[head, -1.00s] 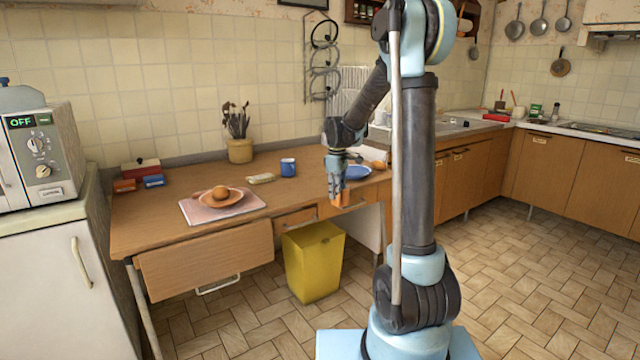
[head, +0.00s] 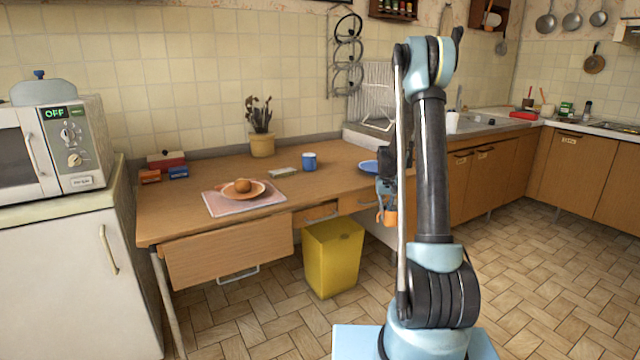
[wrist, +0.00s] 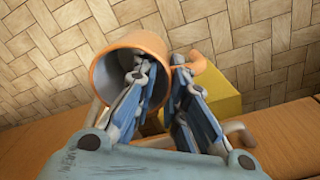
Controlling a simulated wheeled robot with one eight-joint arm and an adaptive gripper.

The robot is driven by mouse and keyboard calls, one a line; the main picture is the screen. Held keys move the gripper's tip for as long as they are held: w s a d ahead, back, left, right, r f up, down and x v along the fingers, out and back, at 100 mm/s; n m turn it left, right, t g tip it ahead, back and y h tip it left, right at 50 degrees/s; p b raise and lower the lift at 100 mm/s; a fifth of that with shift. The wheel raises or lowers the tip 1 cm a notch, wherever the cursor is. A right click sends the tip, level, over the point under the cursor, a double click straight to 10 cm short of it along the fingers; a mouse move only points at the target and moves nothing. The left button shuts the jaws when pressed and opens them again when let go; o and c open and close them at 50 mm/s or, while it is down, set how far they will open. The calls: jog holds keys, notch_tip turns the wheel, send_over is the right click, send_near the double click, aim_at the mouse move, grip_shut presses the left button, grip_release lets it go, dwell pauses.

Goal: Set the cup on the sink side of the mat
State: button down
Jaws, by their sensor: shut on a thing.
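My gripper (head: 387,195) is shut on the wall of an orange cup (head: 390,217), held in the air in front of the table's right end. In the wrist view the cup (wrist: 112,55) lies tilted with its open mouth toward the camera. One finger of my gripper (wrist: 160,70) is inside the cup, the other outside near the handle (wrist: 198,63). The pink mat (head: 216,209) lies on the table, bearing an orange plate (head: 258,192) with a round brown item. The sink (head: 475,125) is at the right, beyond my arm.
A blue mug (head: 309,161) and a small pale item (head: 283,172) stand behind and right of the mat. A blue plate (head: 368,166) is partly hidden by my arm. A yellow bin (head: 333,262) stands below. The tabletop (head: 325,185) right of the mat is clear.

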dwell(0.3)
jog(key=s+f, duration=0.6)
jog(key=f, duration=0.1)
jog(key=shift+s+d+f, duration=0.15)
jog(key=shift+d+f, duration=0.05)
jog(key=shift+f, duration=0.2)
